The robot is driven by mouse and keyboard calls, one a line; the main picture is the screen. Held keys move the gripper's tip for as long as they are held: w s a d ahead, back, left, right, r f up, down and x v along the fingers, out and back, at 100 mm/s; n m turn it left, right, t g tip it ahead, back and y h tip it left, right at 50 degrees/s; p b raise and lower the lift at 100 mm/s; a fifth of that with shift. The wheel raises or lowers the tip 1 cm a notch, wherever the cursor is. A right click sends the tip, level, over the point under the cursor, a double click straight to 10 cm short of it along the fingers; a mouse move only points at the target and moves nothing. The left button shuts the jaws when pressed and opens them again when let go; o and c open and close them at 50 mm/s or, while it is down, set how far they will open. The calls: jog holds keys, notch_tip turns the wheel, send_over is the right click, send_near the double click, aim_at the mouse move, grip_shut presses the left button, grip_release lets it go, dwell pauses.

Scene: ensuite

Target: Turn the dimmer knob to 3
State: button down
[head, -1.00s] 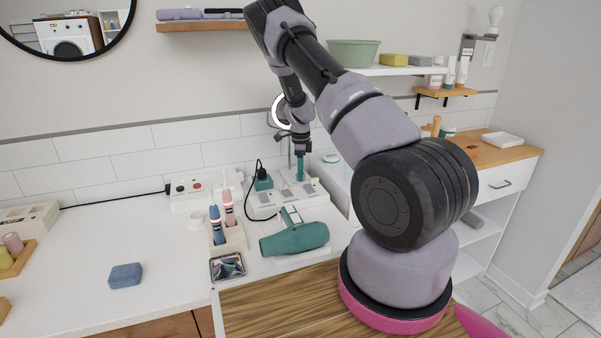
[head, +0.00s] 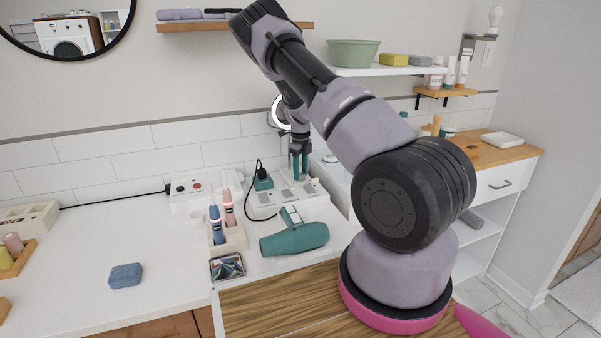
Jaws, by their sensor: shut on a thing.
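My gripper (head: 299,167) points straight down at the back of the counter, its two teal fingers side by side with a narrow gap. The fingertips are down at the top of a long white unit (head: 265,207) with grey patches along it. My gripper is shut on the dimmer knob, which is too small and covered by the fingers to make out. The knob's marks and its setting cannot be read from here.
A teal plug with a black cord (head: 263,181) stands just left of the gripper. A teal hair dryer (head: 292,240) lies in front of the unit. A holder with two brushes (head: 232,238) and a white switch box (head: 190,193) are further left.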

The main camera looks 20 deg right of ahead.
dwell(0.4)
jog(key=shift+c, duration=2.1)
grip_release()
